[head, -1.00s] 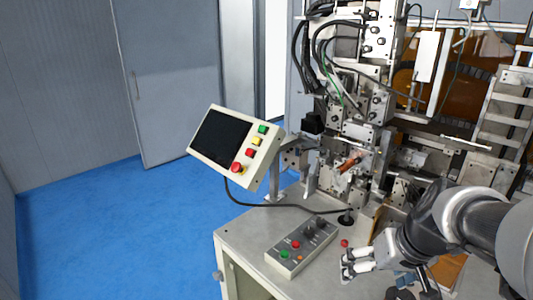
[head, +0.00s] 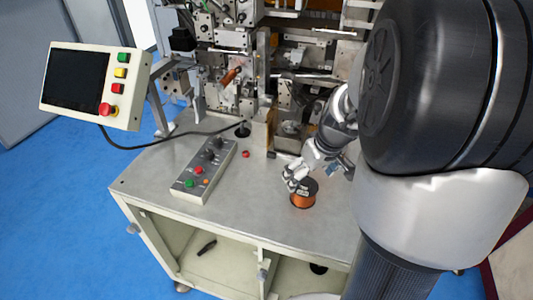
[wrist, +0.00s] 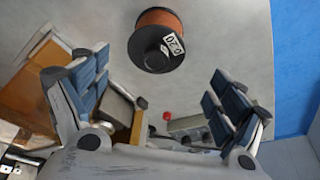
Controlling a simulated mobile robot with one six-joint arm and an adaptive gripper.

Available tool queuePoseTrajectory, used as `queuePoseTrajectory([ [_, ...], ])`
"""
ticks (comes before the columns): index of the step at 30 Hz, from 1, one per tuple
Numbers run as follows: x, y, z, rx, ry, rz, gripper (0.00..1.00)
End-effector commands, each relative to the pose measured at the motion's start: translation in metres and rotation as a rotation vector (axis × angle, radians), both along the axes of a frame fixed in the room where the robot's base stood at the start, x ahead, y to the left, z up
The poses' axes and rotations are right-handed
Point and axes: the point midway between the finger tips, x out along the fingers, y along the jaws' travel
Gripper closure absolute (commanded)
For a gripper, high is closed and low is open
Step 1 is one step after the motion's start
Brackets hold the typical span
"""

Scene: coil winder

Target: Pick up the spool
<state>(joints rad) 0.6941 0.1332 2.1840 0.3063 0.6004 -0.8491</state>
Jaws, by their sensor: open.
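The spool (head: 303,194) stands on the grey worktop near its front edge. It has black flanges, copper-coloured wire and a small white label. In the wrist view the spool (wrist: 157,38) is at the top middle, beyond the fingertips and apart from them. My gripper (head: 291,178) is just behind and to the left of the spool in the head view. In the wrist view my gripper (wrist: 160,88) is wide open with blue finger pads and nothing between them.
A grey control box (head: 205,170) with buttons lies to the left on the worktop (head: 255,215). The screen panel (head: 95,85) stands at the left. The winding machine (head: 240,60) fills the back. The worktop's front edge is close to the spool.

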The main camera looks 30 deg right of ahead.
Motion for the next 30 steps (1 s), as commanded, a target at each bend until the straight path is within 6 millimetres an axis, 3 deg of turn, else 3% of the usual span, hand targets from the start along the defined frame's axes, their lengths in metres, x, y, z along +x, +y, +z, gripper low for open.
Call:
queuePoseTrajectory([
  [3,0.004,0.000,-0.015,0.000,0.001,0.002,0.11],
  [11,0.007,-0.002,-0.029,0.000,-0.001,-0.001,0.11],
  [19,0.015,-0.007,-0.067,0.001,-0.001,0.001,0.11],
  [26,0.016,-0.007,-0.069,-0.001,-0.003,0.001,0.11],
  [30,0.016,-0.007,-0.068,-0.001,-0.003,0.001,0.18],
])
